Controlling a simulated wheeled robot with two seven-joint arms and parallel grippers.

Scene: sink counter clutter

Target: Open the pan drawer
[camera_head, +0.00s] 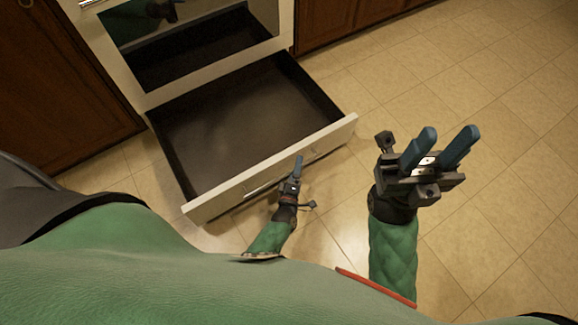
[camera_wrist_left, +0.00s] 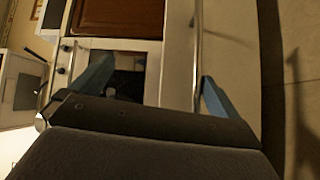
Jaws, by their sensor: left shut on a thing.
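The pan drawer (camera_head: 270,172) under the oven is pulled far out, and its dark inside (camera_head: 240,115) shows empty. Its handle (camera_head: 262,186) is a thin bar along the white front panel; a bar also runs beside one finger in the left wrist view (camera_wrist_left: 198,45). My left gripper (camera_head: 298,164) is at the drawer front, shut on the handle; its two blue fingers also show in the left wrist view (camera_wrist_left: 155,85). The exact contact is hard to see. My right gripper (camera_head: 449,133) is open and empty, above the floor to the right of the drawer.
The oven (camera_head: 195,40) with its dark window stands above the drawer. Brown wooden cabinets flank it on the left (camera_head: 55,90) and right (camera_head: 330,20). The tiled floor (camera_head: 510,190) is clear to the right.

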